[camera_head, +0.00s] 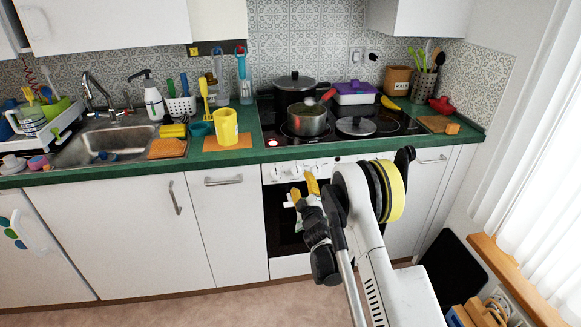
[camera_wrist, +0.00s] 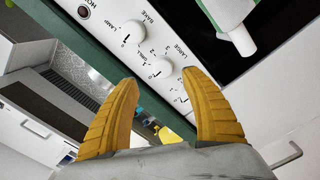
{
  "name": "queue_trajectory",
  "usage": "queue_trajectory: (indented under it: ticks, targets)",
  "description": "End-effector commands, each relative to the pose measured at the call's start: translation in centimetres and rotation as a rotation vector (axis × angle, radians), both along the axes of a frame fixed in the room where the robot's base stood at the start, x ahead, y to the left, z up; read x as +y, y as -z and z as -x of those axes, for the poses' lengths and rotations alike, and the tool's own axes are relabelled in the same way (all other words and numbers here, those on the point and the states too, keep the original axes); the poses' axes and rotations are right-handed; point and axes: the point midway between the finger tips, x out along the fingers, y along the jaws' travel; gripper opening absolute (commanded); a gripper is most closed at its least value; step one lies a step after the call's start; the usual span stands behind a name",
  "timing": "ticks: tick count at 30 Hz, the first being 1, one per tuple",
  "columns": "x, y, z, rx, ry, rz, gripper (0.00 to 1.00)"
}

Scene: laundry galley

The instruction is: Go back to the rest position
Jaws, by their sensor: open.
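My gripper (camera_head: 304,190) is raised in front of the oven's control panel (camera_head: 283,172), below the front edge of the green counter. Its two yellow fingers are apart, with nothing held between them. In the wrist view the open fingers (camera_wrist: 163,105) show in front of the white knob panel (camera_wrist: 150,50), with several round knobs. My arm crosses the lower right of the head view and hides part of the oven and the cabinet fronts.
The green counter (camera_head: 225,158) runs along the wall with a sink (camera_head: 110,146) at left. A yellow jug (camera_head: 227,127) stands near the counter edge. A pot (camera_head: 306,120) and a lid (camera_head: 356,126) are on the hob. The floor in front is clear at left.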

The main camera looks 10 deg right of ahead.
Motion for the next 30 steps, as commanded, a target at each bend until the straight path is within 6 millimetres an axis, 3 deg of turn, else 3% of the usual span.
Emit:
queue_trajectory:
  ticks: [4, 8, 14, 18, 22, 30]
  targets:
    - [-0.8, -3.8, 0.0, 0.042, 0.034, -0.059, 0.55]
    - [-2.0, -9.1, 1.2, 0.116, 0.091, -0.155, 0.55]
    - [-3.3, -16.0, 6.0, 0.244, 0.178, -0.315, 0.55]
    - [-3.6, -19.5, 11.2, 0.337, 0.235, -0.423, 0.55]
    - [-3.6, -21.5, 17.1, 0.428, 0.284, -0.524, 0.55]
    - [-2.4, -22.0, 31.2, 0.626, 0.378, -0.719, 0.55]
